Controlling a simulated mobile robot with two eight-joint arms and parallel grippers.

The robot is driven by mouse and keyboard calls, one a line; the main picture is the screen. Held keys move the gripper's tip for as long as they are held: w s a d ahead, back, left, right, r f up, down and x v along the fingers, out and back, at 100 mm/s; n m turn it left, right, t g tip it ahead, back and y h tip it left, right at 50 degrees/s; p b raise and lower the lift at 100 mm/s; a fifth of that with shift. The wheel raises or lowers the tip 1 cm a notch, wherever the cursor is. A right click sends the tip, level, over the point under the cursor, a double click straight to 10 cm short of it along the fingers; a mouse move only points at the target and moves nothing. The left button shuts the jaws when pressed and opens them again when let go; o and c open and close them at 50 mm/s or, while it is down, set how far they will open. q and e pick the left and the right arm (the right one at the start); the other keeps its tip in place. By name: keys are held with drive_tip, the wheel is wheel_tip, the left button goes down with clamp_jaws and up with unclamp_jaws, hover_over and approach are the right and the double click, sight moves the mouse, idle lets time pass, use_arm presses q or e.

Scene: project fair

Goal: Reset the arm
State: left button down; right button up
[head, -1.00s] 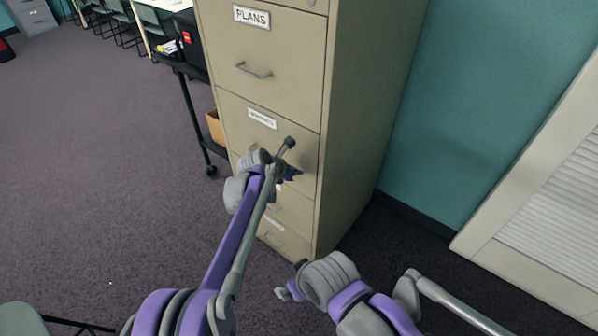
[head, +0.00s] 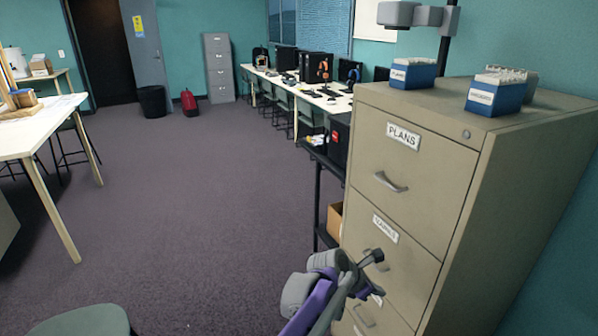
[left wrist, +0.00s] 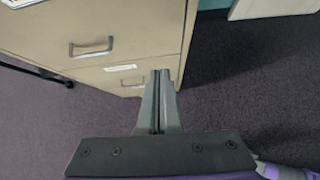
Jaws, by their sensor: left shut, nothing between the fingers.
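My left arm comes in at the bottom of the head view, purple and grey, in front of the beige filing cabinet (head: 418,165). The left gripper (head: 374,257) is partly turned away there, near the cabinet's lower drawers. In the left wrist view the left gripper (left wrist: 160,75) has its fingers pressed together, shut and empty. They point toward the cabinet's lower drawers (left wrist: 130,80), which are closed. I cannot tell the gap between the fingertips and the cabinet. My right gripper is not in the head view.
Two blue card boxes (head: 414,74) (head: 495,93) stand on the cabinet. A black cart (head: 318,190) stands beside it. A long table (head: 300,95) with computers runs along the back. A white table (head: 30,140) is at left. The carpet (head: 190,190) between is clear.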

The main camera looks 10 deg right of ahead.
use_arm(q)
drive_tip(key=s+a+r+m+t+y+p, duration=0.1)
drive_tip(key=s+a+r+m, duration=0.15)
drive_tip(key=a, duration=0.55)
drive_tip(key=s+a+r+m+y+p, duration=0.1)
drive_tip(key=s+a+r+m, duration=0.15)
drive_tip(key=a, duration=0.55)
drive_tip(key=s+a+r+m+t+y+p, duration=0.15)
drive_tip(key=a+m, duration=0.25)
drive_tip(key=a, duration=0.4)
drive_tip(key=s+a+f+m+y+p, duration=0.1)
drive_tip(key=s+a+m+y+p, duration=0.1)
drive_tip(key=s+a+m, duration=0.4)
drive_tip(key=s+a+f+m+y+p, duration=0.2)
drive_tip(key=s+a+m, duration=0.4)
drive_tip(key=s+a, duration=0.7)
drive_tip(key=shift+s+a+y, duration=0.15)
drive_tip(key=shift+a+y, duration=0.3)
drive_tip(key=shift+a, duration=0.3)
